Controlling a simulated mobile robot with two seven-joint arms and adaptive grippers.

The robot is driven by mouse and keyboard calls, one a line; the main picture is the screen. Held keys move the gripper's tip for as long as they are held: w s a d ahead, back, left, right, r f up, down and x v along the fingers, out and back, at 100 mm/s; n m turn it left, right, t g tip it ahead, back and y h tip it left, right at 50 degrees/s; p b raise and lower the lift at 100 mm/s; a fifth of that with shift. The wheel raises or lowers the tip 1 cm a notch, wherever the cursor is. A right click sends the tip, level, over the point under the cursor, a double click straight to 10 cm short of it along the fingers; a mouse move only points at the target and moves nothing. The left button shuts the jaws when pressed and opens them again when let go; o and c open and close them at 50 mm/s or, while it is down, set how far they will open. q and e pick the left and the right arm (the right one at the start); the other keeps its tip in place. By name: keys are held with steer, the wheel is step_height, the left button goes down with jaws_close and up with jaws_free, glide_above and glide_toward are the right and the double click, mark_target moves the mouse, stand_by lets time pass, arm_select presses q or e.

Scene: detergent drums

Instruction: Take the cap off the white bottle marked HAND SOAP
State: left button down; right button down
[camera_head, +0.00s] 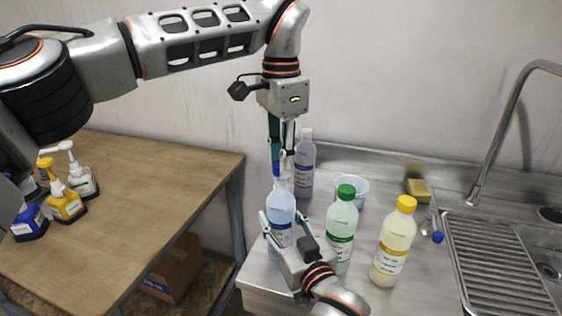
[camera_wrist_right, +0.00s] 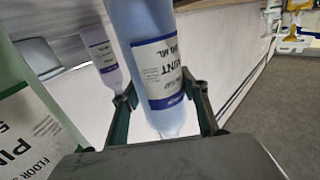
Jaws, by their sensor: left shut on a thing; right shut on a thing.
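No label reading HAND SOAP is legible. A pale blue bottle (camera_head: 281,207) stands upright on the steel counter; its label in the right wrist view (camera_wrist_right: 160,72) shows only part of a word and "ML". My right gripper (camera_head: 284,226) is shut on this bottle's body, a finger on each side. My left gripper (camera_head: 280,166) comes down from above, shut on the blue cap (camera_head: 276,169) at the bottle's top. Whether the cap is still seated on the neck cannot be told. A white pump bottle (camera_head: 83,179) stands on the wooden table, its label too small to read.
A purple bottle (camera_head: 304,165) stands close behind, a green-capped bottle (camera_head: 341,226) and a yellow-capped bottle (camera_head: 396,243) to the right. A white cup (camera_head: 352,187), sponge (camera_head: 419,190) and sink rack (camera_head: 500,262) lie beyond. Yellow (camera_head: 66,204) and blue (camera_head: 28,224) pump bottles stand left.

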arm_select(q)
steer(key=shift+r, duration=1.8)
arm_select(e)
steer(key=c, duration=1.1)
jaws_free()
steer(key=shift+o, duration=0.2)
arm_select(q)
steer(key=shift+f, duration=0.1)
arm_select(e)
steer(key=v, duration=1.2)
